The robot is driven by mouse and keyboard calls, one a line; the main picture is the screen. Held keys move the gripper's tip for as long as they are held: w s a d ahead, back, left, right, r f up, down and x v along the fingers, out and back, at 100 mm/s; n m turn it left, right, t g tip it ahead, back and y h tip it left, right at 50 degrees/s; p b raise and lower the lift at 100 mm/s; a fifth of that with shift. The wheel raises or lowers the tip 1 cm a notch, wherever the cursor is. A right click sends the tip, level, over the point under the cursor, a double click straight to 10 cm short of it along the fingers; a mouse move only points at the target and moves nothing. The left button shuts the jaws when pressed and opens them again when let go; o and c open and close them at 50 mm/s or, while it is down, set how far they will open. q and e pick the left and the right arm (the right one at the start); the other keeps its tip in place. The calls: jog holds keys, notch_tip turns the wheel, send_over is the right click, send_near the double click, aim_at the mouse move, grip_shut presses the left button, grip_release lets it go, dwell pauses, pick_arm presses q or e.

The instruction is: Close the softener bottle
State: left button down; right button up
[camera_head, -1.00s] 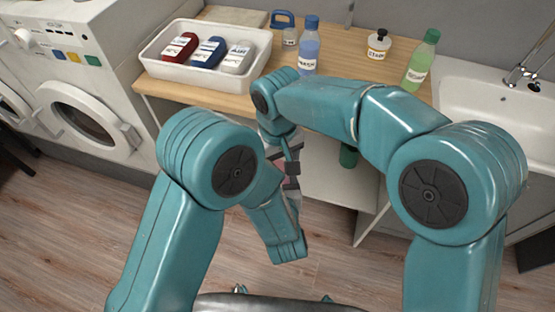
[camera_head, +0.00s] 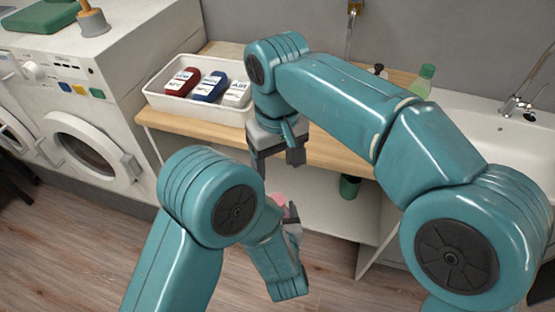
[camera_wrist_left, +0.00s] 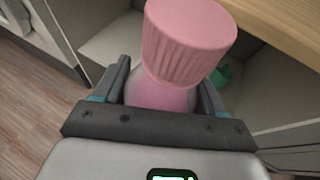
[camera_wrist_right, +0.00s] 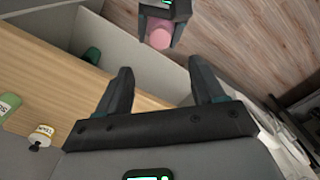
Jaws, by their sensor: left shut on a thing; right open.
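The softener bottle (camera_wrist_left: 160,95) is pink, with a wide ribbed pink cap (camera_wrist_left: 188,42) on top. My left gripper (camera_wrist_left: 163,85) is shut on the bottle below the cap. I cannot tell how tightly the cap sits. In the head view a bit of pink (camera_head: 278,200) shows at my left gripper (camera_head: 288,212), in front of the table. My right gripper (camera_head: 277,163) is open and empty above it, apart from the bottle. In the right wrist view the pink cap (camera_wrist_right: 160,35) shows beyond the open fingers (camera_wrist_right: 160,78).
A wooden tabletop (camera_head: 340,152) lies behind the grippers, with a white tray (camera_head: 200,107) of several bottles. A green bottle (camera_head: 423,82) stands near the sink (camera_head: 480,125). A washing machine (camera_head: 75,120) stands left. A dark green object (camera_head: 349,186) is below the tabletop.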

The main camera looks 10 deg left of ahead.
dwell(0.3)
jog(key=w+d+f+m+g+y, duration=0.1)
jog(key=d+f+m, duration=0.3)
jog(key=f, duration=0.8)
jog(key=w+d+f+m+y, duration=0.1)
jog(key=w+d+f+m, duration=0.1)
jog(key=d+f, duration=0.75)
jog(key=s+d+f+m+t+y, duration=0.1)
jog(key=s+d+f+m+y, duration=0.1)
jog(key=s+f, duration=1.4)
jog(key=s, duration=0.3)
jog(key=shift+s+d+f+m, duration=0.25)
jog(key=shift+s+f+m, duration=0.05)
jog(key=shift+s+f, duration=0.1)
